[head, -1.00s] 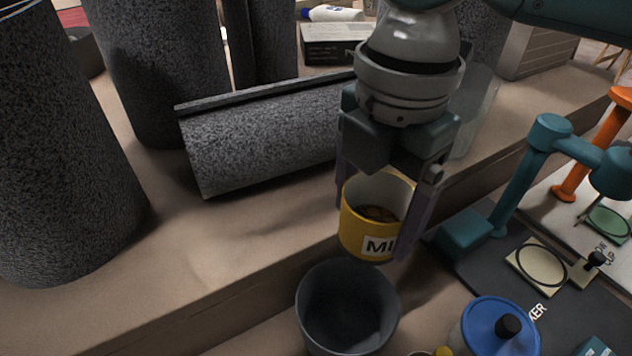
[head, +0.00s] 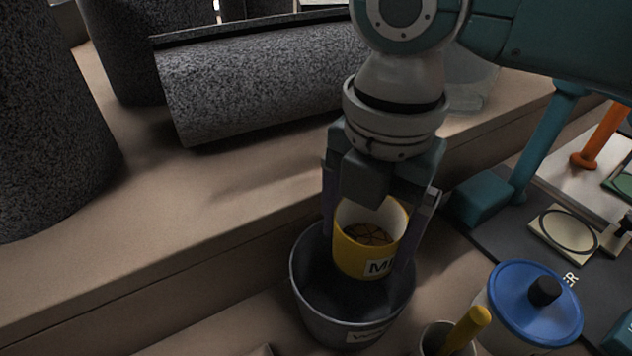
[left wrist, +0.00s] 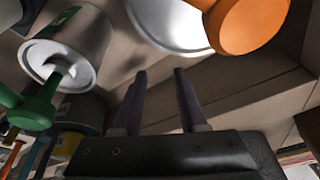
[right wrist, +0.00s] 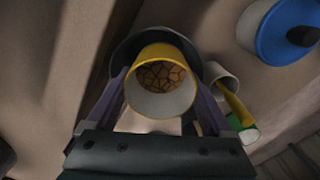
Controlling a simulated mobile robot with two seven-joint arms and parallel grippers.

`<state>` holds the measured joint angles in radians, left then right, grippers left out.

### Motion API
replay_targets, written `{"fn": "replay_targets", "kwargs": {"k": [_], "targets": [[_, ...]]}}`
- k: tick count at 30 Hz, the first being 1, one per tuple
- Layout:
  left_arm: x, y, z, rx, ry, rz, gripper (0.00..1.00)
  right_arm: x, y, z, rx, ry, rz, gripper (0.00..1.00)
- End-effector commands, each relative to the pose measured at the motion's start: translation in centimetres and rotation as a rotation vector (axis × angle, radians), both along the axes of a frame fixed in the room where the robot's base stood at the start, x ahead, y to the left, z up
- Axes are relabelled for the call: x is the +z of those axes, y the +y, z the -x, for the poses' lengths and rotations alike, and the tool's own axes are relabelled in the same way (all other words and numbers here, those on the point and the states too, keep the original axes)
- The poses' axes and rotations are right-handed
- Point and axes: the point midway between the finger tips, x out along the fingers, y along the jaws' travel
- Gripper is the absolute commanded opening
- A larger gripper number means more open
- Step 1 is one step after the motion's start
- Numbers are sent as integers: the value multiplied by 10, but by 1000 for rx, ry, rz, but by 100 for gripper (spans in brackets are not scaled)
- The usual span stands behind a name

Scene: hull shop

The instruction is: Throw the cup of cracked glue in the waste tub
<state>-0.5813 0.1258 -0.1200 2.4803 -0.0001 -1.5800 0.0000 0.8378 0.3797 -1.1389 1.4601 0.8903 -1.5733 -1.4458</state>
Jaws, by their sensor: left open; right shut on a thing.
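My right gripper (head: 375,225) is shut on a yellow cup (head: 350,257) with a pale rim and a partly hidden label. Brown, cracked glue shows inside the cup, also in the right wrist view (right wrist: 163,82). The cup is upright, over the mouth of the grey waste tub (head: 345,318), and overlaps its opening; how deep it sits I cannot tell. The tub's label is partly legible. My left gripper (left wrist: 160,78) shows only in the left wrist view, open with nothing between its fingers.
A blue-lidded pot (head: 532,300) and a small container with a yellow-handled tool (head: 470,328) stand right of the tub. A ledge with grey speckled rolls (head: 260,85) lies behind. In the left wrist view, an orange object (left wrist: 250,22) and a white-rimmed can (left wrist: 70,50) are near the fingers.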

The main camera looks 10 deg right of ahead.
Motion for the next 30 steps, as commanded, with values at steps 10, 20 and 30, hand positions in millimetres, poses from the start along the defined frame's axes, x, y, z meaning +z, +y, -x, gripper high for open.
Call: {"fn": "replay_targets", "kwargs": {"k": [10,20,30], "targets": [[0,-2,0,4,-1,6,41,0,0,0,0,-1,0,98],[4,-3,-1,7,-2,10,41,7,0,0,0,-2,-1,100],[29,-2,-1,6,-2,9,41,72,-1,0,0,-4,-1,100]]}}
